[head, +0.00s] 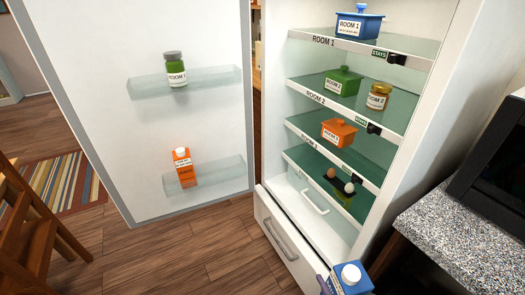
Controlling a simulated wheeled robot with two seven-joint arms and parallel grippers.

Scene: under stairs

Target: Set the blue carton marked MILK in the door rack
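A blue carton (353,281) with a white cap is at the bottom edge of the head view, right of centre. Its lower part is cut off, its marking cannot be read, and what supports it is hidden. The open fridge door at the left has two glassy racks. The upper door rack (215,82) holds a green jar (175,68) left of its middle. The lower door rack (222,172) holds an orange carton (183,167) near its left end, with bare room to its right.
The fridge shelves hold a blue pot (360,22), a green pot (343,80), a gold-lidded jar (377,96), an orange pot (339,131) and egg-like items (349,187). The fridge drawer (285,232) is below. A speckled counter (465,225) and a wooden chair (35,235) flank the floor.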

